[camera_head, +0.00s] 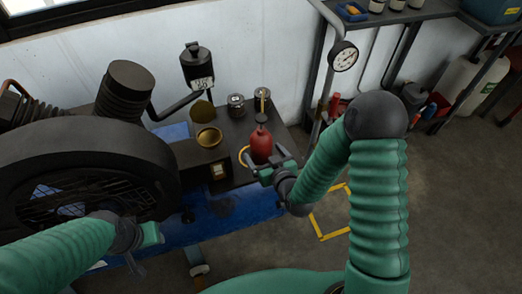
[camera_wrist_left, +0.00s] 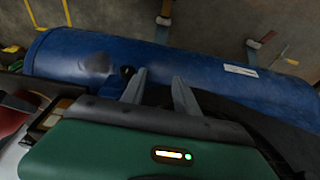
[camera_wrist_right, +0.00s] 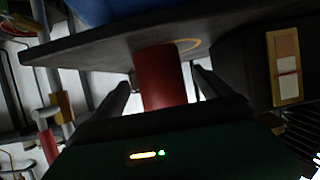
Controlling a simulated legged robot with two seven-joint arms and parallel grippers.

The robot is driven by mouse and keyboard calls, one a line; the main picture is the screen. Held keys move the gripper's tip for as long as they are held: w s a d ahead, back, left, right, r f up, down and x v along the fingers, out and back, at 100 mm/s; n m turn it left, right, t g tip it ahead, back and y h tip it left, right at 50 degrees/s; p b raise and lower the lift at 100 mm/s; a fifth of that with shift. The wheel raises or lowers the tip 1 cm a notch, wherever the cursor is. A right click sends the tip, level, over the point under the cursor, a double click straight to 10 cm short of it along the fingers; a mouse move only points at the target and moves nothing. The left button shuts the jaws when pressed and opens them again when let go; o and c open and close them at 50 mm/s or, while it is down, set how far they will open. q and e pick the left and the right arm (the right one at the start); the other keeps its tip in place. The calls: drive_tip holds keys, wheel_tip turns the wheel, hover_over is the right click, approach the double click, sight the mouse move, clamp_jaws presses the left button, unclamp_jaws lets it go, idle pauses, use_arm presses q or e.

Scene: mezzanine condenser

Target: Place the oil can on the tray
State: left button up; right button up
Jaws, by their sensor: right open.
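The red oil can (camera_head: 262,146), with a dark top and thin spout, stands on a dark shelf beside the compressor. My right gripper (camera_head: 266,166) is at its near side; in the right wrist view the red can body (camera_wrist_right: 161,78) lies between the two parted fingers (camera_wrist_right: 162,82), and contact is not clear. My left gripper (camera_head: 142,256) is low at the left; its fingers (camera_wrist_left: 159,92) are apart with nothing between them. A round brass-coloured dish (camera_head: 209,137) sits on the shelf left of the can; I cannot tell whether it is the tray.
A yellow ring (camera_head: 243,156) shows on the shelf beside the can. A blue tank (camera_head: 235,203) lies below. The large black flywheel housing (camera_head: 85,170) fills the left. A gauge (camera_head: 344,56) is at upper right.

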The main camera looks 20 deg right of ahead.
drive_tip(key=x, duration=0.3)
drive_tip(key=shift+w+f, duration=0.15)
drive_tip(key=shift+f, duration=0.05)
drive_tip(key=shift+r, duration=0.15)
clamp_jaws()
